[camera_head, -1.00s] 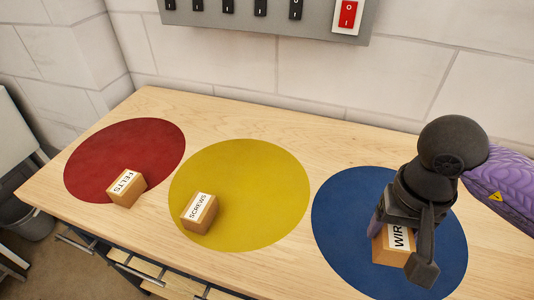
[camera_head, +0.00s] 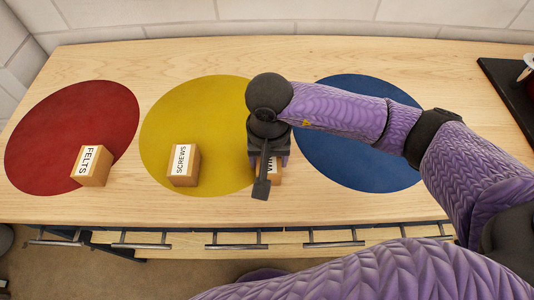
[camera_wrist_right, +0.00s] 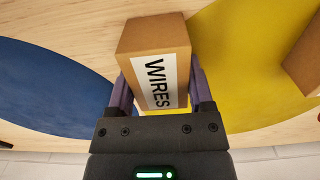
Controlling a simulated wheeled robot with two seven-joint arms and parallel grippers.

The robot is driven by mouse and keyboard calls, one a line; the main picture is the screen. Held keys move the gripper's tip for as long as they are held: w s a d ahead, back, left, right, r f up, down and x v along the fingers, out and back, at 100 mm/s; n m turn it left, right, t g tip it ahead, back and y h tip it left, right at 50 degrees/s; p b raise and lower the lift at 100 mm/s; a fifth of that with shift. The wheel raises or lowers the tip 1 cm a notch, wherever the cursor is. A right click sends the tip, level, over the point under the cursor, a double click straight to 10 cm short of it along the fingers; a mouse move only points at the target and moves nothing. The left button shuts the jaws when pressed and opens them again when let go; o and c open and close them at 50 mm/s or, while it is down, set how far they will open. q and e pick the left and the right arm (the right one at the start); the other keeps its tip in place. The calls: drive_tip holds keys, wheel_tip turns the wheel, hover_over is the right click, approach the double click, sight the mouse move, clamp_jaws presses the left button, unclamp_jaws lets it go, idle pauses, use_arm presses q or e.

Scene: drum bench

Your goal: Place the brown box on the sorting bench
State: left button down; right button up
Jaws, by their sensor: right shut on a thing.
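My right gripper (camera_head: 266,176) is shut on the brown box labelled WIRES (camera_head: 275,171), which is mostly hidden under it in the head view. In the right wrist view the WIRES box (camera_wrist_right: 155,40) sits between the two fingers, its label facing the camera. The box is over the wooden bench (camera_head: 330,58), in the strip between the yellow circle (camera_head: 205,100) and the blue circle (camera_head: 350,150). I cannot tell whether it touches the bench. Two similar brown boxes, FELTS (camera_head: 92,173) and SCREWS (camera_head: 188,168), stand on the bench. My left gripper is out of view.
FELTS is at the lower right edge of the red circle (camera_head: 70,125). SCREWS is on the yellow circle, left of my gripper. A black tray (camera_head: 505,90) lies at the right end. Drawers with handles (camera_head: 235,245) line the bench front. The back strip is clear.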

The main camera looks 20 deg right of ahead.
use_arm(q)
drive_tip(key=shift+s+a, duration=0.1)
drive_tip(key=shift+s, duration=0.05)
use_arm(e)
drive_tip(key=shift+r, duration=0.1)
drive_tip(key=o, duration=1.3)
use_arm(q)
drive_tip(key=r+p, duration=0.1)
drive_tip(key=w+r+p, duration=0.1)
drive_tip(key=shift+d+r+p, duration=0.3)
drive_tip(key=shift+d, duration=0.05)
use_arm(e)
wheel_tip(320, 180, up, 12)
